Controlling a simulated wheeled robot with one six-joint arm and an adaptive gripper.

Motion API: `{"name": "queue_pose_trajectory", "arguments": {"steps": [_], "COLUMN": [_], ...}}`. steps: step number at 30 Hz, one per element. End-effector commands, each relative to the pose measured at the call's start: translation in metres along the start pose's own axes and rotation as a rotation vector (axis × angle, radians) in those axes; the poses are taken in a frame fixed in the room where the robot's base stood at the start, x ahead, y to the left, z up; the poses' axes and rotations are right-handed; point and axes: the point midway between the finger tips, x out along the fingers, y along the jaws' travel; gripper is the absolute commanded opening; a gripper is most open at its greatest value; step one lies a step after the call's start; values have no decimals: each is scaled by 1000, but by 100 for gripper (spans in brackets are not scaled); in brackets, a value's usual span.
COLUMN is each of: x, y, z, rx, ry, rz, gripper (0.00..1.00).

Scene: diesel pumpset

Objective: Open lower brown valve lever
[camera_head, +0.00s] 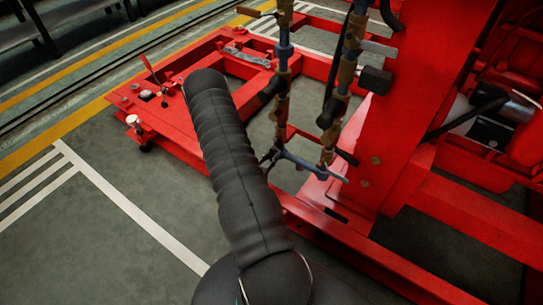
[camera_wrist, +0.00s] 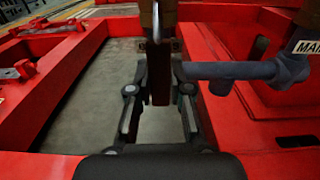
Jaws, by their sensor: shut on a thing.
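The brown valve lever (camera_wrist: 160,88) shows in the middle of the wrist view, below a brass-brown fitting on an upright pipe (camera_wrist: 158,20). Its near end points toward the camera. My gripper (camera_wrist: 160,68) is shut on the lever, with one dark finger on each side. In the head view, the upright pipe with brass valve parts (camera_head: 283,80) stands just beyond my arm. My black arm hides much of the lever and gripper there, so the exact contact shows only in the wrist view.
A grey-blue horizontal pipe (camera_wrist: 235,70) runs close to the right of my gripper. A second upright pipe with valves (camera_head: 345,75) stands to the right. The red pumpset frame (camera_head: 390,130) surrounds the pipes. Open grey floor (camera_head: 110,240) lies at the left.

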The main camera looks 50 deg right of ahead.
Motion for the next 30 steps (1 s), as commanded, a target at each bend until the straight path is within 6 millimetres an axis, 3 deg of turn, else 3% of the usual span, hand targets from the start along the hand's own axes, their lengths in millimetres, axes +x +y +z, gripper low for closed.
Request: {"name": "queue_pose_trajectory", "arguments": {"steps": [7,8,11,23,30], "x": [0,0,0,-6,-41], "y": [-2,-2,-2,0,1], "z": [0,0,0,0,0], "rx": [-4,-4,-4,-2,-4], "ry": [-1,-1,-1,0,1], "rz": [-4,-4,-4,1,4], "gripper": [0,24,46,46,46]}}
